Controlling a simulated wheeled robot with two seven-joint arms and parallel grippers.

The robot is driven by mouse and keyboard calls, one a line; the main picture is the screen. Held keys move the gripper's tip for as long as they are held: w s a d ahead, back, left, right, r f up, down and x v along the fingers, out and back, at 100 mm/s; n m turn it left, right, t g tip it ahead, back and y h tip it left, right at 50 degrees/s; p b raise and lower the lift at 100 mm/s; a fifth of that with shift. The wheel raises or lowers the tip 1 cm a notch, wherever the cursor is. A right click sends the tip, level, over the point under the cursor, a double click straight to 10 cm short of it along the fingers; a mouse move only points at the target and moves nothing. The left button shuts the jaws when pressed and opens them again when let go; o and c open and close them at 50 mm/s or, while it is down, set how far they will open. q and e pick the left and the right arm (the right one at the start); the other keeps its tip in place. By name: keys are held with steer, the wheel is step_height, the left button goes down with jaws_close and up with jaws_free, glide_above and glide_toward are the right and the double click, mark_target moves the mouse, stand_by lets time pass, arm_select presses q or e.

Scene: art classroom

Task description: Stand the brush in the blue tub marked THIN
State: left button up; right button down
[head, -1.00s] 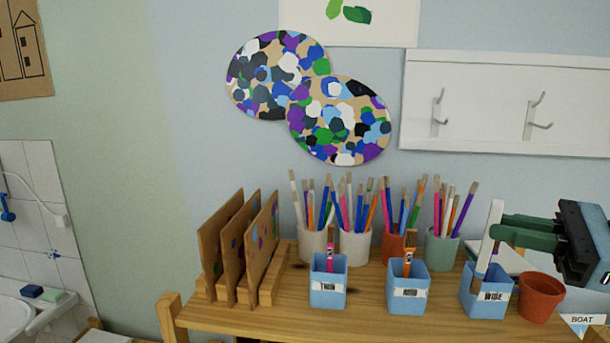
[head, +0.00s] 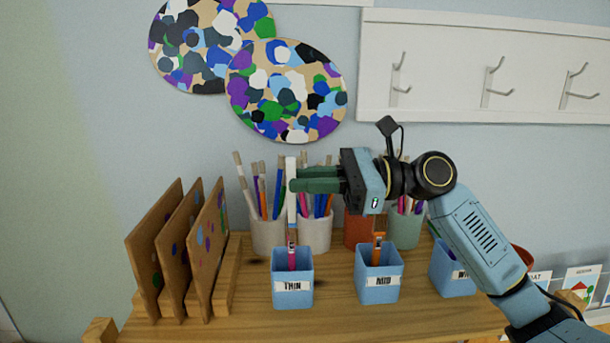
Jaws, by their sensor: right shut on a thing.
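The blue tub marked THIN (head: 293,299) stands near the shelf's front edge, with a pink-handled brush (head: 292,257) in it. My right gripper (head: 293,182) is shut on a white-handled brush (head: 291,206). It holds this brush about upright, with its visible lower part directly above the THIN tub in the picture. The lower end merges with the pink brush, so I cannot tell how close it is to the tub's opening. My left gripper is not in view.
A blue tub marked MID (head: 379,289) with an orange brush stands to the right. A third blue tub (head: 450,273) is partly behind my right arm. Pots of pencils and brushes, including a white pot (head: 267,237), stand behind. Upright brown boards (head: 153,247) stand left.

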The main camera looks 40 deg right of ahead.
step_height(320, 180, down, 11)
steer(key=b, duration=0.6)
steer(key=shift+s+a, duration=0.15)
steer(key=shift+a, duration=0.05)
stand_by(0.4)
steer(key=shift+f, duration=0.1)
steer(key=c, duration=1.4)
jaws_free()
steer(key=shift+o, duration=0.2)
step_height(320, 180, up, 10)
